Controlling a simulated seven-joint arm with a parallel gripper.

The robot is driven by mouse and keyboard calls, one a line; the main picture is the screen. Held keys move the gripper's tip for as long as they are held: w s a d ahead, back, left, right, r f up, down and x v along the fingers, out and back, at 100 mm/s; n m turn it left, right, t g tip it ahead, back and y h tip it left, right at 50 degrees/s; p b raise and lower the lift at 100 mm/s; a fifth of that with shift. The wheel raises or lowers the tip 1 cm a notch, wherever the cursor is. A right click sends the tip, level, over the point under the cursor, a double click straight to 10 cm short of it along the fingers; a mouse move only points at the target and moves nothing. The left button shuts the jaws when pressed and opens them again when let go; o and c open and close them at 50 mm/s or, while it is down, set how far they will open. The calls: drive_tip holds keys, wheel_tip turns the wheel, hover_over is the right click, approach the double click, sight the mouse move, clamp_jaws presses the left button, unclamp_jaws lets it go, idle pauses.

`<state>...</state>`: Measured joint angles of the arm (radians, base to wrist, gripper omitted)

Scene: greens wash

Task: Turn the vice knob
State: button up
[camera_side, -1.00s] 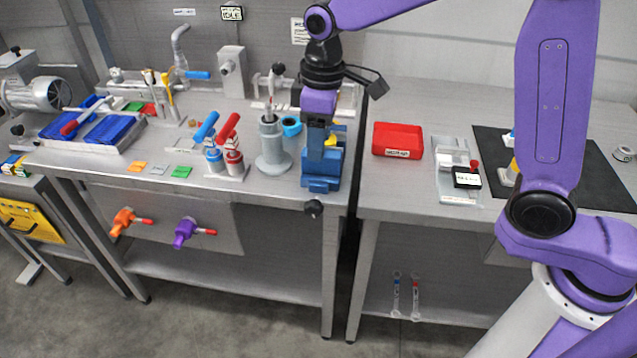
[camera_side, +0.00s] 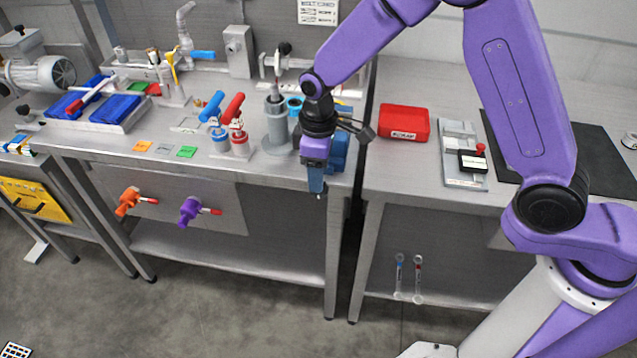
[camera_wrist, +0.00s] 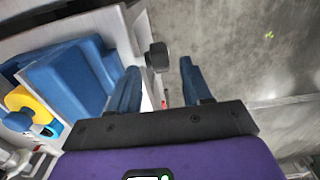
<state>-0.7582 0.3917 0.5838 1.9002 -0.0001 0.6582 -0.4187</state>
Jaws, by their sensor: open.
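The blue vice (camera_side: 340,150) sits at the bench's front right corner, partly behind my gripper in the side view. In the wrist view its blue body (camera_wrist: 65,80) fills the left side. The dark vice knob (camera_wrist: 157,57) sticks out from the vice's side, beyond the bench edge. My gripper (camera_side: 317,186) points down at the front of the vice and hides the knob in the side view. In the wrist view the open blue fingers (camera_wrist: 159,68) stand on either side of the knob, near their tips. Whether they touch it cannot be told.
A grey lever stand (camera_side: 277,120) and red and blue handled valves (camera_side: 237,135) stand left of the vice. A red tray (camera_side: 404,122) lies right, across the gap between benches. Orange (camera_side: 128,201) and purple (camera_side: 189,211) valves project below the bench top.

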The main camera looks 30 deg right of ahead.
drive_tip(key=shift+f, duration=2.1)
clamp_jaws()
drive_tip(key=shift+s+t+y, duration=0.15)
drive_tip(key=shift+t+y, duration=0.25)
drive_tip(key=shift+y, duration=0.1)
drive_tip(key=shift+a+t+y, duration=0.2)
drive_tip(key=shift+t+y, duration=0.1)
drive_tip(key=shift+y, duration=0.1)
drive_tip(key=shift+d+t, duration=0.15)
drive_tip(key=shift+t, duration=0.15)
